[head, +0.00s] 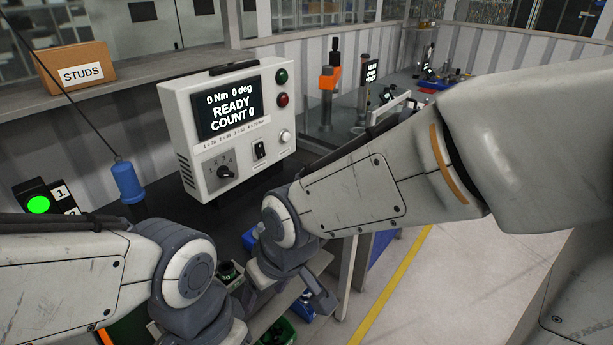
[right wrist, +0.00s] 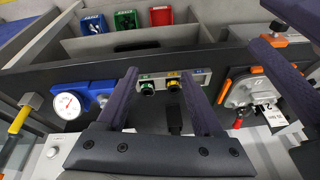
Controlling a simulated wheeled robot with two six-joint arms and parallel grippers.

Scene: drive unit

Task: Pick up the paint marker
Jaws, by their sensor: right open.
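I cannot pick out the paint marker for certain in either view. My right gripper (head: 298,290) points down past the bench front in the head view. In the right wrist view its two dark fingers (right wrist: 160,82) are spread, with nothing held between them. Beyond the fingertips is a grey panel with a green round fitting (right wrist: 147,86) and a yellow one (right wrist: 173,85). A small black upright piece (right wrist: 174,117) shows between the fingers. My left arm comes in at the lower left of the head view, and its gripper's jaws cannot be made out.
A white controller box (head: 230,130) reading READY stands on the bench. In the right wrist view, blue, green and red bins (right wrist: 126,20) stand at the back, a dial gauge on a blue block (right wrist: 85,97) is left, and a grey device with a red-tipped lever (right wrist: 248,95) is right.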

